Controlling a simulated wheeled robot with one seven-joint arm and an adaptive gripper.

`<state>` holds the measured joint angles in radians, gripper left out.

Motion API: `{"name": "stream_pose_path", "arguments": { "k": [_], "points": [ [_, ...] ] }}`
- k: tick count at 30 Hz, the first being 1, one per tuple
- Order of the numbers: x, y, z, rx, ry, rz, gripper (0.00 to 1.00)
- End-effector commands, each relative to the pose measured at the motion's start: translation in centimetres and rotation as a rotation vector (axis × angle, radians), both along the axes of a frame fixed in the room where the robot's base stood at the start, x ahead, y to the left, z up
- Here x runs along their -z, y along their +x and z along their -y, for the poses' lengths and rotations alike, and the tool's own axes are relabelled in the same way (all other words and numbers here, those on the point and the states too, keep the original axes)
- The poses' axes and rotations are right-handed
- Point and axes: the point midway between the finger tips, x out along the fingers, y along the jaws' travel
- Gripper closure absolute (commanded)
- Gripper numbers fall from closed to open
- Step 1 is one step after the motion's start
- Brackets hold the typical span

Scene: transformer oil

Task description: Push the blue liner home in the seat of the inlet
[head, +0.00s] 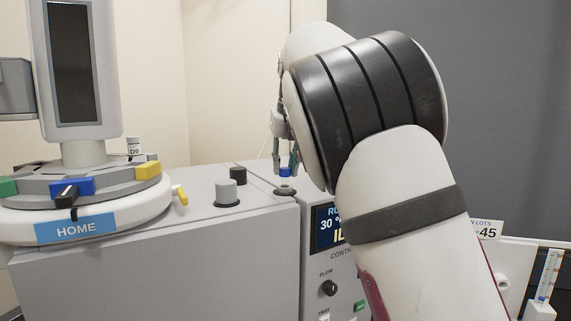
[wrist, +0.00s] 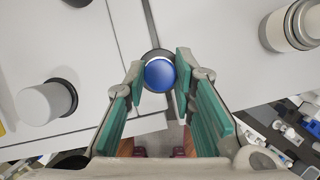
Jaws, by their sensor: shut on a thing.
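The blue liner (wrist: 160,75) shows as a round blue top between my fingertips in the wrist view, and in the head view the blue liner (head: 285,172) is a small blue piece just above the inlet. The inlet (head: 285,189) is a dark-rimmed ring on the grey machine top; its rim (wrist: 157,54) shows behind the liner in the wrist view. My gripper (head: 287,165) points down over the inlet, its green-padded fingers shut on the liner; it also shows in the wrist view (wrist: 160,78). How deep the liner sits is hidden.
A grey capped post (head: 227,192) and a black knob (head: 238,175) stand left of the inlet. The round carousel (head: 90,205) with coloured blocks is farther left. A control panel (head: 328,228) is on the front face below. My arm covers the right side.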

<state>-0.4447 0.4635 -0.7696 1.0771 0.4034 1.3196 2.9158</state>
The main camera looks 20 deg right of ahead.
Motion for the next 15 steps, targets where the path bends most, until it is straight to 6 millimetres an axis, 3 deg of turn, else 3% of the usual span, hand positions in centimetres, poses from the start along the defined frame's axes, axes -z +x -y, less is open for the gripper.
{"name": "stream_pose_path", "arguments": {
  "k": [15],
  "points": [
    [1.1,0.0,0.0,-0.001,0.001,-0.001,1.0]
  ]
}}
